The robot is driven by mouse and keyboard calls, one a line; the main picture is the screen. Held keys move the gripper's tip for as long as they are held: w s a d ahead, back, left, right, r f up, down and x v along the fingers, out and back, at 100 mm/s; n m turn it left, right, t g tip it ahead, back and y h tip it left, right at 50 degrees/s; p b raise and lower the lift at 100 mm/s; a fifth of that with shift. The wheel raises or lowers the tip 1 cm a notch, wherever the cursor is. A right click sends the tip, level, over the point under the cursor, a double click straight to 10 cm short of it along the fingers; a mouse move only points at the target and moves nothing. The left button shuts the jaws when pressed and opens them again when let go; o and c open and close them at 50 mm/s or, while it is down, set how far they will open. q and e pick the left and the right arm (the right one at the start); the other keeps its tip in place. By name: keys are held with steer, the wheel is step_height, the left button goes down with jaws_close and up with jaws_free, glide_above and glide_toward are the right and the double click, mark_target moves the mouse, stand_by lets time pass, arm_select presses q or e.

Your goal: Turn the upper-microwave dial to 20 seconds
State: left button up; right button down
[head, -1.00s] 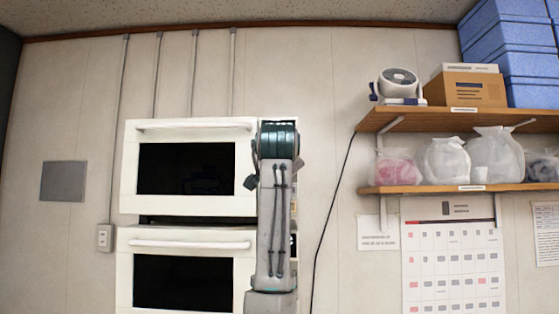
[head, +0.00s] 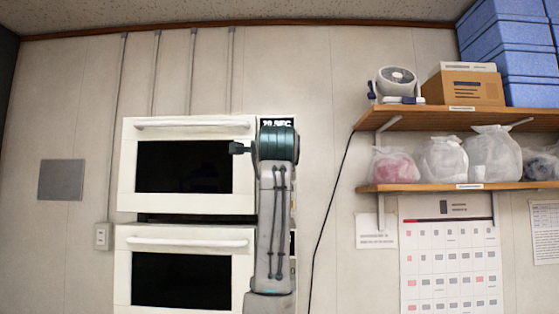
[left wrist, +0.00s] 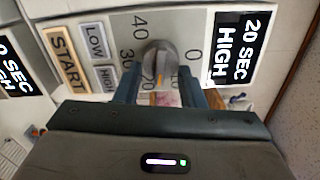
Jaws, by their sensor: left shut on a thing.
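The upper microwave (head: 128,165) is white with a dark window, on the wall at centre-left. My left arm covers most of its control panel in the head view. In the left wrist view the grey round dial (left wrist: 157,56) sits between the fingers of my left gripper (left wrist: 161,76), which is shut on it. The dial's orange mark points toward the gripper, near the partly hidden 20 and 10 marks. The upper display (left wrist: 240,48) reads 20 SEC HIGH; it also shows above my arm in the head view (head: 276,123). My right gripper is not in view.
The lower microwave (head: 123,275) stands directly below, and another display (left wrist: 12,72) reading 0 SEC shows partly at left in the wrist view. START (left wrist: 66,60), LOW and HIGH buttons lie beside the dial. Wooden shelves (head: 470,119) and a black cable (head: 329,205) are to the right.

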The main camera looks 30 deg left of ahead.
arm_select(q)
steer(key=m, duration=0.3)
steer(key=shift+f+m, duration=0.25)
steer(key=shift+m, duration=0.15)
stand_by(0.4)
steer(key=o, duration=1)
steer(key=shift+s, duration=0.1)
